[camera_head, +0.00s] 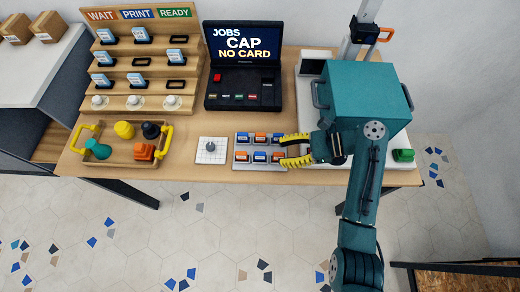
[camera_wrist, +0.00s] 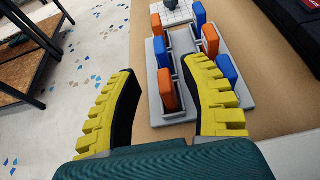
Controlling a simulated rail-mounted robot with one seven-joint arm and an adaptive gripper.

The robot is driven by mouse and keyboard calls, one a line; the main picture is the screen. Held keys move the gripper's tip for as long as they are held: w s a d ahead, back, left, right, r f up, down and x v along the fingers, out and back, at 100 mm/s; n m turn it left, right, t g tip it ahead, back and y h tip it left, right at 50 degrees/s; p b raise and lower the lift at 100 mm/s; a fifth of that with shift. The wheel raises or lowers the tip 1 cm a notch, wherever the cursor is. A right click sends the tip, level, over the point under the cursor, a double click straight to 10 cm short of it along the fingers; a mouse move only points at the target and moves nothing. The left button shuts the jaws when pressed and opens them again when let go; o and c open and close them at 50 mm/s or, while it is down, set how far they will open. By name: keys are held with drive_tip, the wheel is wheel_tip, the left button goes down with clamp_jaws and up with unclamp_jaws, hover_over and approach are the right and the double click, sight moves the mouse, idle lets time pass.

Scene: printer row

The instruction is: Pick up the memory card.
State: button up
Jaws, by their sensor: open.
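The small orange and blue upright pieces, which look like cards, stand in two rows in a grey rack (camera_head: 236,166) on the table; which one is the memory card I cannot tell. My gripper (camera_head: 283,151) is open and empty at the rack's right end. In the wrist view my yellow fingers (camera_wrist: 162,68) are spread, and the nearest orange card (camera_wrist: 167,91) shows in the gap between them. A blue card (camera_wrist: 161,56) stands behind it. The nearest blue card (camera_wrist: 226,68) of the other row shows just beyond the right finger. Contact is not visible.
A white tile with a grey knob (camera_head: 211,150) sits left of the rack. A wooden tray (camera_head: 112,158) with yellow handles holds coloured pieces. A black console (camera_head: 242,88) reading "CAP NO CARD" stands behind. A tiered holder (camera_head: 136,100) is at the back left. A green piece (camera_head: 403,155) lies right.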

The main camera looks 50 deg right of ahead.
sight(260, 155)
drive_tip(key=b+x, duration=0.2)
drive_tip(key=x, duration=0.5)
drive_tip(key=shift+w+a+f+b, duration=0.1)
drive_tip(key=shift+w+f+b, duration=0.1)
drive_tip(key=shift+b, duration=0.15)
drive_tip(key=shift+r, duration=0.15)
clamp_jaws()
